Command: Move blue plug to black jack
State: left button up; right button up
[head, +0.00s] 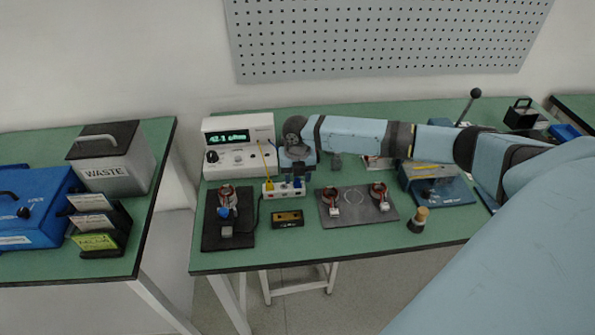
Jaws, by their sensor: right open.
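A small white jack strip (283,192) stands on the green bench in front of the white meter. A blue plug (298,183) shows at the strip's right part, just under my right gripper (298,174). My right gripper is open and reaches down over the plug; whether its fingers are around the plug is too small to tell. A yellow plug (270,184) with a yellow lead sits at the strip's left part. The black jack cannot be told apart at this size. My left gripper is out of view.
The meter (227,158) with a lit display stands behind the strip. The front bench edge is clear.

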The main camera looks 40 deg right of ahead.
notch_tip(320, 180, up, 12)
jog(key=shift+r, duration=0.25)
dwell(0.7)
